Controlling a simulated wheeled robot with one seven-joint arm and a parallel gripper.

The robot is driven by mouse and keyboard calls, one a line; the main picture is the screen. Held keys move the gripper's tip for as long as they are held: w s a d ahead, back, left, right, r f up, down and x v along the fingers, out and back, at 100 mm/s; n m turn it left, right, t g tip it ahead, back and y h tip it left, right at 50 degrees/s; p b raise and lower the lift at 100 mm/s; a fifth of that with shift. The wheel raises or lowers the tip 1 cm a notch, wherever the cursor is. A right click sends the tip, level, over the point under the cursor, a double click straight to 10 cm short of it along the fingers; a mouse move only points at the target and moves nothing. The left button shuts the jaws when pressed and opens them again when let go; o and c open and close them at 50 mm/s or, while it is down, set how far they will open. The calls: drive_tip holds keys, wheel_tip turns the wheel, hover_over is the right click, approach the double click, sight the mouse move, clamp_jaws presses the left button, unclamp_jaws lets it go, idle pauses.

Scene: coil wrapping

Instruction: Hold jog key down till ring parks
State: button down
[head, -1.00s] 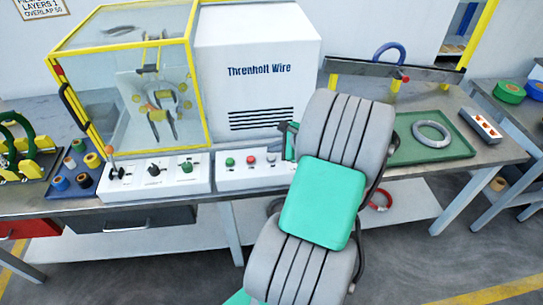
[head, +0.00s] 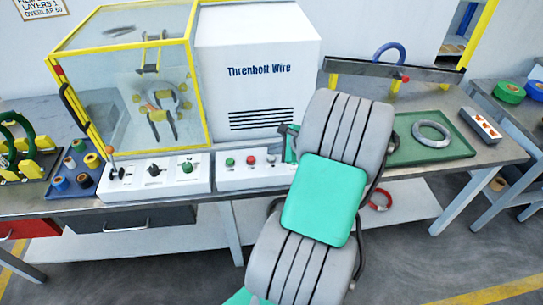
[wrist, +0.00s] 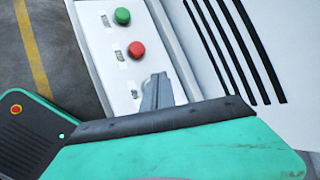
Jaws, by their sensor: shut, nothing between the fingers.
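The control box (head: 240,172) stands at the bench front below the white cabinet. It bears a green button (head: 230,161), a red button (head: 250,160) and a small pale key (head: 270,158). My gripper (head: 285,152) is at the box's right end, shut and empty. In the wrist view my gripper (wrist: 156,88) points at the panel just past the red button (wrist: 137,50), and its fingers hide most of the key area. I cannot tell whether the tips touch the key. The ring (head: 178,105) with yellow parts shows behind the clear guard of the yellow-framed enclosure.
A second control box (head: 160,178) with a lever and knobs stands to the left. A blue mat (head: 75,190) holds several spools. A green tray (head: 395,158) with a grey coil (head: 431,133) lies to the right. My arm covers the bench middle.

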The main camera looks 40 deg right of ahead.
sight(274, 158)
drive_tip(key=shift+f, duration=0.5)
idle(0.8)
drive_tip(key=shift+r+p, duration=0.85)
drive_tip(key=shift+r, duration=0.1)
wheel_tip(274, 158, up, 5)
drive_tip(key=p, duration=0.5)
drive_tip(key=shift+r, duration=0.1)
